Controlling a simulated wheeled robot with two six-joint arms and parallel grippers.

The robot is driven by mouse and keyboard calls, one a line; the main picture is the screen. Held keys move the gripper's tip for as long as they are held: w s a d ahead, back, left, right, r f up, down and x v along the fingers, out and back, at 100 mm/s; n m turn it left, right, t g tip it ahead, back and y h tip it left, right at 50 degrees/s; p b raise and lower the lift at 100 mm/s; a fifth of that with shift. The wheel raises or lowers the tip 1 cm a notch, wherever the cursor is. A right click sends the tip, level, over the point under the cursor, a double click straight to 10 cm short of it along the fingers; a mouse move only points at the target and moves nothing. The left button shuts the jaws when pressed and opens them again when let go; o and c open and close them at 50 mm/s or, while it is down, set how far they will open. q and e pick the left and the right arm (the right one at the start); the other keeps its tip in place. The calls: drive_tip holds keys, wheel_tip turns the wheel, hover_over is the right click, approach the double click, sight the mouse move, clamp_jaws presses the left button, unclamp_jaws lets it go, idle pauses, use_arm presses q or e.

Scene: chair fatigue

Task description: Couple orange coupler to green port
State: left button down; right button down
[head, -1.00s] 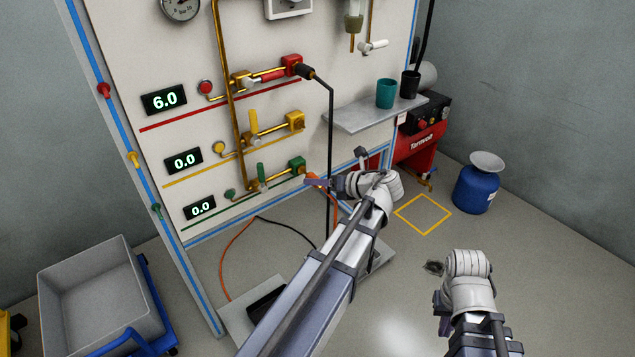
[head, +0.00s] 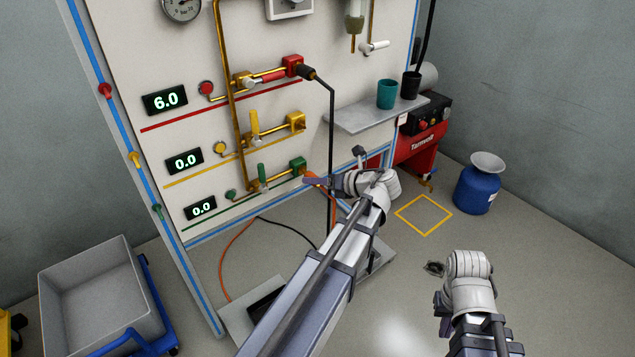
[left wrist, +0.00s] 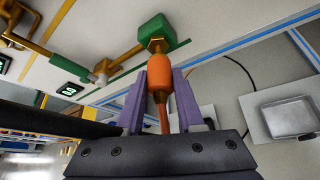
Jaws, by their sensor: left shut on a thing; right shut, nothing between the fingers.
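The orange coupler (left wrist: 159,78) is between the purple fingers of my left gripper (left wrist: 158,90) in the left wrist view, which is shut on it. Its front end meets the brass fitting of the green port (left wrist: 155,35); whether it is locked on cannot be told. In the head view the green port (head: 298,164) sits at the end of the lowest line on the panel, and my left gripper (head: 318,182) is just below and right of it. The coupler is mostly hidden there. My right gripper (head: 435,268) is shut and empty, low at the right, away from the panel.
An orange hose (head: 228,262) loops down to the floor. A black hose (head: 331,140) hangs from the red port (head: 293,65). The shelf (head: 365,117) with cups is above my left gripper. A grey bin (head: 100,290) stands at left.

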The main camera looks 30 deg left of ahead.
use_arm(q)
drive_tip(key=shift+w+a, duration=0.2)
drive_tip(key=shift+a, duration=0.3)
drive_tip(key=shift+w+a, duration=0.2)
drive_tip(key=shift+a, duration=0.25)
drive_tip(key=shift+c, duration=2.2)
unclamp_jaws()
drive_tip(key=shift+d, duration=0.1)
drive_tip(key=p+v, duration=0.3)
drive_tip(key=v, duration=0.4)
drive_tip(key=shift+d+r, duration=0.2)
drive_tip(key=shift+d, duration=0.15)
